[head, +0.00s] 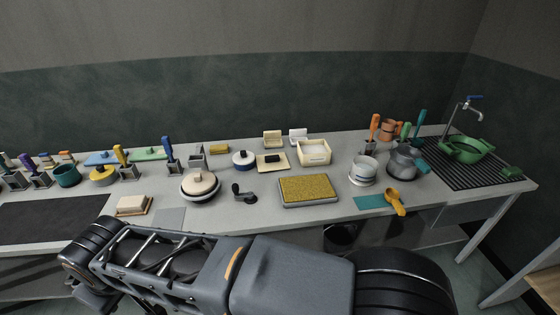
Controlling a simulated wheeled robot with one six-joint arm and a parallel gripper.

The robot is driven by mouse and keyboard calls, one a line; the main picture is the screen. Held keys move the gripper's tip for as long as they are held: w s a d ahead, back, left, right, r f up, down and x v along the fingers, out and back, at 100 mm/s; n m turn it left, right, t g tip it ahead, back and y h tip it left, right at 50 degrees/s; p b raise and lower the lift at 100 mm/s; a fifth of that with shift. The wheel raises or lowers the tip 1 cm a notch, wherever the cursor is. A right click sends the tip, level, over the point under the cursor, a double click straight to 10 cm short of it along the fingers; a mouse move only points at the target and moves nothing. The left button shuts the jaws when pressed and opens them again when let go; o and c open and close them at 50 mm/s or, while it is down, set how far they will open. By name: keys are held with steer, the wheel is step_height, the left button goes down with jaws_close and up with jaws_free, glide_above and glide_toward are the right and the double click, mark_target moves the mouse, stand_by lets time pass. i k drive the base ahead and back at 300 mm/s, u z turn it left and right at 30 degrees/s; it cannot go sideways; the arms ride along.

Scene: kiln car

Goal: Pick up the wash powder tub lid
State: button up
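I cannot tell for sure which piece is the wash powder tub lid. A wide round tub (201,195) with a cream lid (200,183) and a dark knob stands left of the middle of the bench. A smaller white and blue round pot (243,161) with a dark knob on top stands behind it to the right. A white round tub (363,174) with a pale top stands right of the yellow tray. My arm crosses the foreground below the bench front. My gripper is not in view, so its hold cannot be seen.
A black-handled item (244,195) lies right of the cream-lidded tub. A grey tray with a yellow textured surface (308,190), a cream box (314,152) and a kettle-like grey pot (404,162) stand rightward. Tool holders crowd the left. A green basin (468,150) is far right.

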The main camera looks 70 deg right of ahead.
mark_target(271, 162)
steer(key=z, duration=1)
steer(key=i, duration=0.95)
steer(key=z, duration=1.05)
